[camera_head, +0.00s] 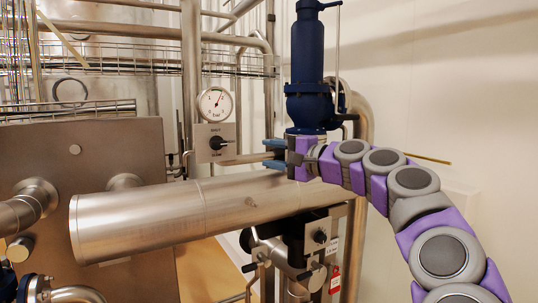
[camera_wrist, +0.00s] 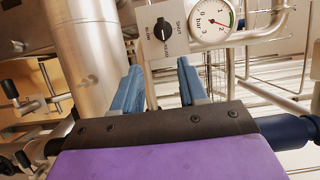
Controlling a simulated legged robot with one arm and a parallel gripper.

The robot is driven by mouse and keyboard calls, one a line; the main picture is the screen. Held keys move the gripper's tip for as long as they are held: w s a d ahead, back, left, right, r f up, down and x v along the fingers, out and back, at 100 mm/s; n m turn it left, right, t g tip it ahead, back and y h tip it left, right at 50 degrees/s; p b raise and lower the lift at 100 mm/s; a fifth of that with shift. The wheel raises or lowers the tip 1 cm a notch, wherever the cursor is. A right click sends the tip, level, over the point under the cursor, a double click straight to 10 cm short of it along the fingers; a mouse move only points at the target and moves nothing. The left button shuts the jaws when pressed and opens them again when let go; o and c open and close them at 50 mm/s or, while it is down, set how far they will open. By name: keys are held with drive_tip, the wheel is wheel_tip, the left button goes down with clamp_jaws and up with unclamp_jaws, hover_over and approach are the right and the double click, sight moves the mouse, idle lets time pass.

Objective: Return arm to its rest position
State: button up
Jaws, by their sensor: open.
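My gripper (camera_head: 270,154) is at the end of my purple and grey arm, which reaches in from the lower right in the head view. Its two blue fingers stand apart with nothing between them. In the wrist view, the gripper (camera_wrist: 158,80) points toward a grey box with a black rotary knob (camera_wrist: 163,29). The knob (camera_head: 217,143) is left of the fingertips in the head view, with a clear gap between. My arm curves in an arc and is stretched forward.
A round pressure gauge (camera_head: 215,103) sits above the knob box; it also shows in the wrist view (camera_wrist: 208,22). A wide steel pipe (camera_head: 150,220) runs below my gripper. A blue valve (camera_head: 307,70) stands behind it. The pale wall (camera_head: 450,90) at right is bare.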

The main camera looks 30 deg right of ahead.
drive_tip(key=shift+a+f, duration=0.1)
idle(0.3)
drive_tip(key=s+a+f+n+g+y+b, duration=0.1)
drive_tip(key=s+a+f+n+g+b, duration=0.15)
drive_tip(key=a+f, duration=0.5)
drive_tip(key=s+a+f+n+g+y+b, duration=0.1)
drive_tip(key=a+f+n+g+b, duration=0.2)
drive_tip(key=a, duration=0.7)
drive_tip(key=s+a+f+n+g+h+b, duration=0.1)
drive_tip(key=s+a+f+n+g, duration=0.1)
drive_tip(key=s+a+f, duration=0.4)
drive_tip(key=s+a+f+n+g+b, duration=0.15)
drive_tip(key=a+f, duration=0.25)
drive_tip(key=f, duration=0.4)
drive_tip(key=s+a+f+n+g+h+b, duration=0.1)
drive_tip(key=s+f+n+g+h+b, duration=0.15)
drive_tip(key=s+f, duration=0.55)
drive_tip(key=s+f+n+g+h+b, duration=0.1)
drive_tip(key=s+f+g, duration=0.3)
drive_tip(key=f, duration=0.7)
drive_tip(key=s+d+f+g+h+b, duration=0.1)
drive_tip(key=s+d+f+h+b, duration=0.1)
drive_tip(key=s+f, duration=0.5)
drive_tip(key=s+d+f+n+g+h+b, duration=0.1)
drive_tip(key=s+d+f, duration=0.3)
drive_tip(key=s, duration=0.5)
wheel_tip(320, 180, down, 3)
drive_tip(key=shift+s+d+r+g+h+b, duration=0.1)
drive_tip(key=shift+s+d+g+h+b, duration=0.2)
drive_tip(key=shift+g+h+b, duration=0.3)
